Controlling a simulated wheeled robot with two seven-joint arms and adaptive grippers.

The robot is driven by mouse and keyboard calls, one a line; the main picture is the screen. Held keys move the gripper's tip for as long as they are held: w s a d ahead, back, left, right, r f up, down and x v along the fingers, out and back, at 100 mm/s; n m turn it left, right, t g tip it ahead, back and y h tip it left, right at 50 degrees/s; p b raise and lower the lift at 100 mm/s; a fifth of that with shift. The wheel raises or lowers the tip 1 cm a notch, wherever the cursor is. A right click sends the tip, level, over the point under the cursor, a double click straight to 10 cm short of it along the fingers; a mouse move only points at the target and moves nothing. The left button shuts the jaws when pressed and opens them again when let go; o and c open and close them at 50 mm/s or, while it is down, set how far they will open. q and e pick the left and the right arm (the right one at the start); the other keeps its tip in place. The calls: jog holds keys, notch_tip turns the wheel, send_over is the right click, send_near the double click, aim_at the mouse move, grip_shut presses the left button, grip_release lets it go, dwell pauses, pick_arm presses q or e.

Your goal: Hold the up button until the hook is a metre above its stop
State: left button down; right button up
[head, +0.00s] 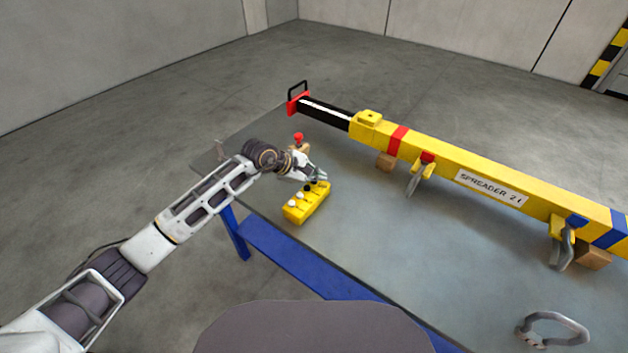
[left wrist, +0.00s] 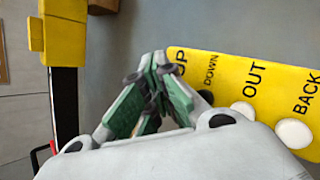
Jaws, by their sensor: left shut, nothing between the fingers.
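The yellow button box (head: 306,205) lies on the grey table near its left edge. In the left wrist view the box (left wrist: 228,70) carries the labels UP, DOWN, OUT and BACK. White buttons sit by OUT (left wrist: 243,112) and BACK (left wrist: 293,133), and a dark button by DOWN (left wrist: 206,97). My left gripper (head: 322,177) is shut and empty at the far end of the box, by the UP label. Its fingers (left wrist: 155,60) hide the UP button, so I cannot tell whether they press it. My right gripper is out of view.
A long yellow spreader beam (head: 450,178) with grey hooks (head: 416,178) rests on wooden blocks across the table (head: 400,240). A red-topped piece (head: 298,138) stands behind my left wrist. A grey shackle (head: 552,330) lies at the front right. The table between box and shackle is clear.

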pick_arm(q)
jog(key=shift+r, duration=0.15)
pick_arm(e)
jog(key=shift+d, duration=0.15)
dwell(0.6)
pick_arm(q)
jog(key=shift+r+p, duration=0.3)
jog(key=shift+r, duration=0.4)
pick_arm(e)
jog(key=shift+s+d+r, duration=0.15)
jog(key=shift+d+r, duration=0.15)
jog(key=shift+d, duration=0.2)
pick_arm(q)
jog(key=shift+r, duration=0.1)
